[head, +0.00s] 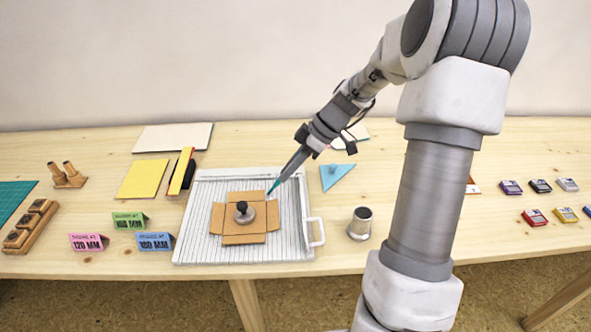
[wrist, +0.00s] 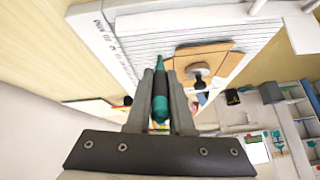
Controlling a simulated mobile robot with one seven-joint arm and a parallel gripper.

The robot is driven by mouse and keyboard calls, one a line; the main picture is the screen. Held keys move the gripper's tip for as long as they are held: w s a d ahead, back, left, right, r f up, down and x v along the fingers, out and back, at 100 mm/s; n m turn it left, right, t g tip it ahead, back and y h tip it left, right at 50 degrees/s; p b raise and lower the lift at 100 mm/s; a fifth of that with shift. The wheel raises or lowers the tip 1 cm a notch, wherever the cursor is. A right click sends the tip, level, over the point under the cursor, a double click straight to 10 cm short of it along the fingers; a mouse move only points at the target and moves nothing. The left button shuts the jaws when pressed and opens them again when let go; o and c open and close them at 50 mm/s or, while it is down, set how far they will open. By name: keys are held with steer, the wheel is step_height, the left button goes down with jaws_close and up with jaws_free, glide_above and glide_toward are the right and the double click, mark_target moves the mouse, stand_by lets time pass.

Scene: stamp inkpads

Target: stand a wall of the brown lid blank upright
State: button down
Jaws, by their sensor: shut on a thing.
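The brown lid blank (head: 218,218) lies on the grooved white scoring board (head: 190,235), its flaps looking flat or nearly so. It also shows in the wrist view (wrist: 215,48). A round metal weight with a black knob (head: 243,212) sits on its middle panel. My gripper (head: 291,168) is shut on a teal pen-like tool (head: 273,186), which also shows between the fingers in the wrist view (wrist: 160,103). The tool points down toward the board, above and right of the blank's far right corner, apart from the blank. Its exact height is hard to tell.
The board has a white handle (head: 319,232) on its right. A metal cup (head: 360,222) and a blue triangle (head: 338,177) lie to the right. Label cards (head: 130,221), a yellow sheet (head: 142,179) and a stamp rack (head: 30,226) are left. Several small inkpads (head: 535,217) stand far right.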

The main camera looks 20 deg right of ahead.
steer(key=shift+w+a+b, duration=0.15)
steer(key=shift+w+a, duration=0.15)
steer(key=shift+a, duration=0.45)
steer(key=shift+w+a+b, duration=0.15)
steer(key=shift+w+a, duration=0.1)
steer(key=shift+a, duration=0.45)
steer(key=shift+a+r, duration=0.15)
steer(key=shift+s+r, duration=0.2)
steer(key=shift+r, duration=0.35)
steer(key=shift+s+a+r+b, duration=0.2)
steer(key=shift+s+b, duration=0.1)
steer(key=shift+s, duration=0.15)
steer(key=shift+s+a+r+b, duration=0.15)
steer(key=shift+s+a+b, duration=0.1)
steer(key=shift+s, duration=0.2)
steer(key=shift+w+d+r, duration=0.1)
step_height(320, 180, up, 8)
steer(key=w+p, duration=0.2)
steer(key=p, duration=0.4)
steer(key=shift+w+d, duration=0.15)
steer(key=shift+d, duration=0.3)
